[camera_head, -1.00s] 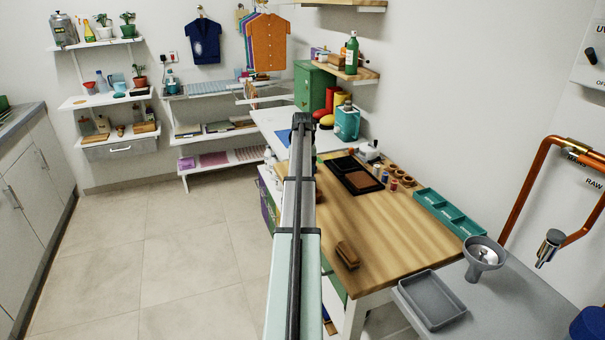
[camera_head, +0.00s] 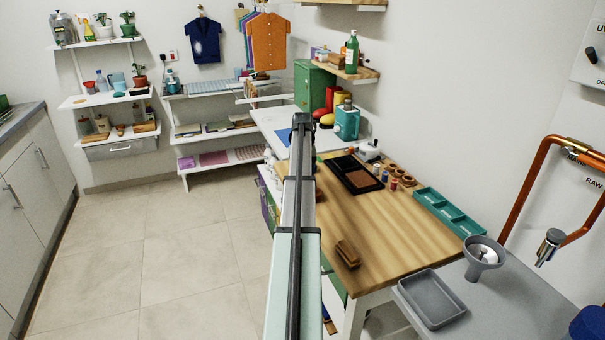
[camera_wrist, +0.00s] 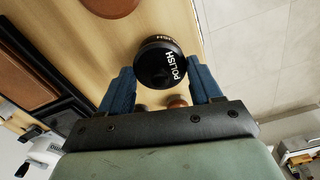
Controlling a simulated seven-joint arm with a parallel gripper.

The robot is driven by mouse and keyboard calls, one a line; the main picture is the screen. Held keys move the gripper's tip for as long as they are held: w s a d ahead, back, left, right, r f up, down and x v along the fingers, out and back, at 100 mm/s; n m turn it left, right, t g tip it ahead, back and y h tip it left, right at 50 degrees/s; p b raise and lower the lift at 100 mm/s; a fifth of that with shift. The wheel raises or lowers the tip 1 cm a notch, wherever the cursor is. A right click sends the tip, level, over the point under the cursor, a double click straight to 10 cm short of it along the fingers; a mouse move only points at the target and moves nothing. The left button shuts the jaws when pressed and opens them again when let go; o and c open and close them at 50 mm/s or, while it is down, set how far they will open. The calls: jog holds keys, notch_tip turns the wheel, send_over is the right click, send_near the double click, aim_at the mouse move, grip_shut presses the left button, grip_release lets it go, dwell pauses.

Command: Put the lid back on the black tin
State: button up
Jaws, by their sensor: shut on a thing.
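In the wrist view, a round black lid (camera_wrist: 158,68) with white "POLISH" lettering sits between my gripper's (camera_wrist: 160,74) blue fingers. The gripper is shut on it. A black rim with a second "POLISH" marking, apparently the black tin (camera_wrist: 160,41), shows just beyond the lid's face. I cannot tell whether lid and tin touch or how well the lid is seated. In the head view, my own arm hides the gripper, the lid and the tin.
The wooden table (camera_head: 390,235) has clear space in its middle. A black tray (camera_head: 357,175) stands towards the back, beside small spools and brown pots. A brown brush (camera_head: 347,254) lies near the front. A teal divided tray (camera_head: 448,212) lies along the right edge.

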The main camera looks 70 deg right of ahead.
jog(key=o, duration=1.1)
jog(key=shift+o, duration=0.6)
jog(key=shift+r, duration=0.1)
jog(key=shift+r, duration=3.4)
grip_shut()
